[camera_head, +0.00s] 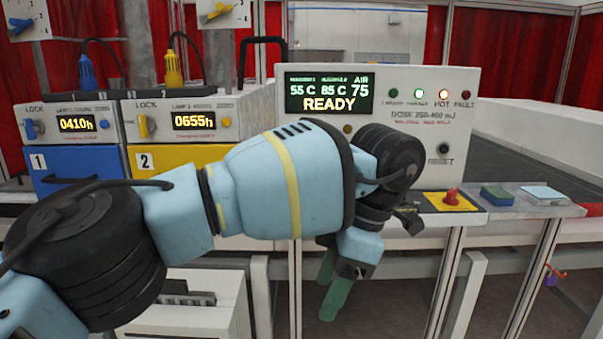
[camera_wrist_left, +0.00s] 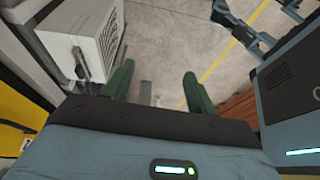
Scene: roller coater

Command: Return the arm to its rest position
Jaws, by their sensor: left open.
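My left arm reaches in from the left across the middle of the head view, in front of the machine. My left gripper (camera_head: 345,285) hangs below the bench edge with its green fingers pointing down. In the left wrist view the two green fingers of my left gripper (camera_wrist_left: 158,90) stand apart with nothing between them, above a grey floor. The gripper is open, empty and touching nothing that I can see. My right gripper cannot be made out in either view.
The control panel (camera_head: 440,100) reads READY. Left of it are the blue drawer (camera_head: 85,172) and yellow drawer (camera_head: 180,153). A red knob on a yellow plate (camera_head: 450,200) sits on the bench front. A white cabinet (camera_wrist_left: 88,42) stands left of the fingers. The floor (camera_wrist_left: 180,45) below is open.

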